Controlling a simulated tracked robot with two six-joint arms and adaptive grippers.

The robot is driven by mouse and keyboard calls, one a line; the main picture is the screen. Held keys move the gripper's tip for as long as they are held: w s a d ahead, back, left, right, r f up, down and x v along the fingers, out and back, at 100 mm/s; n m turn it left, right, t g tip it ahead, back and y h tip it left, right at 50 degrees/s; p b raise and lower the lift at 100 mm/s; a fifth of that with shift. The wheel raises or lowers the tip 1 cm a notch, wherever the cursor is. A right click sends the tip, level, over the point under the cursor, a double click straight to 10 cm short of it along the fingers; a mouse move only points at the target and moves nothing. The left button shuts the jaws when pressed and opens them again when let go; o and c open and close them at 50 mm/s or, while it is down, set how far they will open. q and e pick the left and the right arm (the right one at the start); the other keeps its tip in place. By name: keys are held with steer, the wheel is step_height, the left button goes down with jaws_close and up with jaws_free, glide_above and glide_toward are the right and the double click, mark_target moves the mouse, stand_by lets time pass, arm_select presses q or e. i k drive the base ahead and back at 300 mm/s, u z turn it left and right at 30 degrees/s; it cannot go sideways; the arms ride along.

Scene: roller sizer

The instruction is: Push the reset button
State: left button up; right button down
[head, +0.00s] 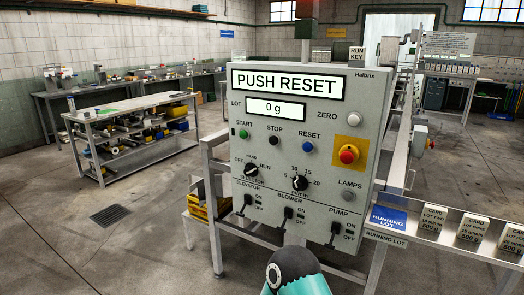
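The blue reset button (308,146) sits on the grey control panel (310,215), below its RESET label and left of the red emergency knob (348,154) on a yellow plate. The panel's upper display (290,83) reads "PUSH RESET" and the smaller display (276,109) reads "0 g". A green start button (244,134) and a black stop button (272,141) are in the same row. A rounded black and teal part of my own arm shows at the bottom centre, below the panel. Neither gripper shows, and nothing covers the reset button.
The panel also carries a white zero button (350,118), a selector (250,170), a blower dial (300,183) and several toggle switches. A metal shelf (450,243) with small labelled boxes extends right. A workbench (130,105) stands at left. The floor between is open.

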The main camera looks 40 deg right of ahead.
mark_target(307, 146)
steer(key=z, duration=0.25)
steer(key=i, duration=0.75)
steer(key=z, duration=0.3)
steer(key=k, duration=0.95)
steer(key=z, duration=0.2)
steer(key=i, duration=0.95)
steer(key=u, duration=0.1)
